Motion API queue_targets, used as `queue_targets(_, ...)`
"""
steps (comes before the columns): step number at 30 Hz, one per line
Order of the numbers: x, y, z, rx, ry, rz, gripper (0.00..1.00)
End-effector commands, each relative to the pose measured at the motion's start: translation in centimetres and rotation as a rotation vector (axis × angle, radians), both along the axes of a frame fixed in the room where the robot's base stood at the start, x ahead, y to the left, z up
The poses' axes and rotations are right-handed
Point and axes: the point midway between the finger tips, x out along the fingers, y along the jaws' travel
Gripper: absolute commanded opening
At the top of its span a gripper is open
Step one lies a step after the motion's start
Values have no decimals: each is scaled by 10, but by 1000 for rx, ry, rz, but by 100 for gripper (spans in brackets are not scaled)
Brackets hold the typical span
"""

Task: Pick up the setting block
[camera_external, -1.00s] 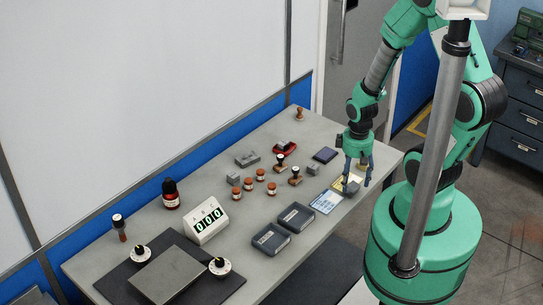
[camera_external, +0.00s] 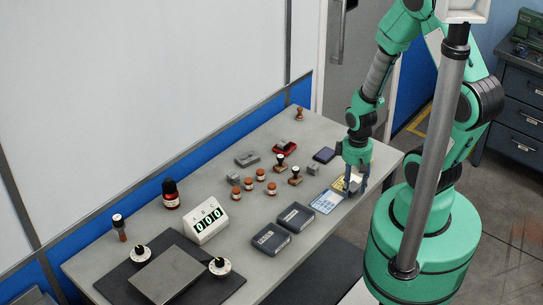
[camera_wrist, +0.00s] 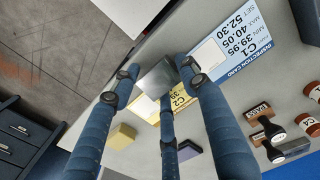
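The setting block, a small plain grey metal block (camera_wrist: 157,79), is at the front right edge of the bench beside the printed cards. In the external view it shows only partly as a pale grey patch (camera_external: 354,183) between my fingers. My gripper (camera_wrist: 160,80) has three blue fingers pointing down around the block. The fingertips sit close against its sides, one left, one right and one below it in the wrist view. My gripper also shows low over the bench in the external view (camera_external: 354,190). Whether the block is clear of the bench is hard to tell.
A blue inspection card (camera_wrist: 235,38) and a yellow card (camera_wrist: 178,98) lie beside the block. A yellow block (camera_wrist: 121,136) and a dark pad (camera_wrist: 182,149) are near. Stampers (camera_external: 295,176), two dark trays (camera_external: 296,217) and a display (camera_external: 208,221) stand farther left.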

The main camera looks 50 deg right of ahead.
Motion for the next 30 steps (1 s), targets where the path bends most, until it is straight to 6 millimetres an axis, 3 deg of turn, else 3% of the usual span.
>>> queue_targets(1,0,0,0,0,0,0,29)
queue_targets(6,0,0,0,0,0,0,0)
queue_targets(20,1,0,9,-1,-3,0,0)
queue_targets(30,1,0,53,-1,-4,0,0)
